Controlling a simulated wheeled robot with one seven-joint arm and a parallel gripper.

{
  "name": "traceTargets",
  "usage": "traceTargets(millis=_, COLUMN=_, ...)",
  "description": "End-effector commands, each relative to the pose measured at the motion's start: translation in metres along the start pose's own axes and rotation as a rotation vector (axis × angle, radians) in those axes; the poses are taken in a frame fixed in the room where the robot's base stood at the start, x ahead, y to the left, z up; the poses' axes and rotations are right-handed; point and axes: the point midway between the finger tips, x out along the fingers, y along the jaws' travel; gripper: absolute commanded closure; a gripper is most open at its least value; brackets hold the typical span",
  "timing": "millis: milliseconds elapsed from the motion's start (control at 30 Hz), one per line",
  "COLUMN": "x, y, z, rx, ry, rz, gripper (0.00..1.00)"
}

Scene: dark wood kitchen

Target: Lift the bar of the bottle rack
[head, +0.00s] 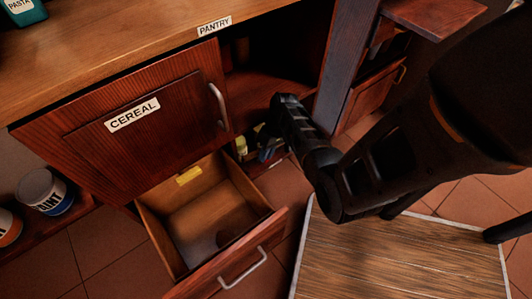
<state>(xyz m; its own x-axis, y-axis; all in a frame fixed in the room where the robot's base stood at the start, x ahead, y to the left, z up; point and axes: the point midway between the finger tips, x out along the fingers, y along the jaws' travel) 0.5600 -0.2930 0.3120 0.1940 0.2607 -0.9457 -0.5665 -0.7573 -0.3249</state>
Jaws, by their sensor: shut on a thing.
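My black arm reaches in from the right. Its far end bends down into the low open space beside the drawer. My gripper (268,138) is small and dark there, shut on the bar of the bottle rack. Its fingertips and the exact contact are mostly hidden by shadow and by my wrist. The bottle rack (266,155) is only partly in view, low in the opening, with small yellow and bluish items. I cannot tell whether the bar is raised.
A drawer (273,231) stands open with a yellow object (189,176) inside. A paint can (46,192) stands on the left shelf. A wood-topped mat (400,258) lies on the tiled floor. A dark post (345,70) stands right of the opening.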

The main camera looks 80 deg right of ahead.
Motion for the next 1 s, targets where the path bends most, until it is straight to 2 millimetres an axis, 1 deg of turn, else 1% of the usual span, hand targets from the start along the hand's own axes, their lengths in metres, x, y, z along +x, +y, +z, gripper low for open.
traceTargets(millis=33, x=-0.001, y=0.006, z=0.001, rx=0.009, ry=0.005, rz=0.011, gripper=1.00)
traceTargets(millis=67, x=-0.001, y=0.006, z=0.001, rx=0.009, ry=0.005, rz=0.011, gripper=0.82)
traceTargets(millis=300, x=-0.001, y=0.005, z=0.000, rx=0.007, ry=0.004, rz=0.009, gripper=0.59)
traceTargets(millis=767, x=0.000, y=0.003, z=0.000, rx=0.004, ry=0.002, rz=0.005, gripper=0.58)
traceTargets(millis=867, x=0.005, y=0.004, z=0.000, rx=0.004, ry=0.002, rz=0.005, gripper=0.58)
traceTargets(millis=1000, x=0.019, y=0.005, z=0.000, rx=0.005, ry=0.002, rz=0.005, gripper=0.58)
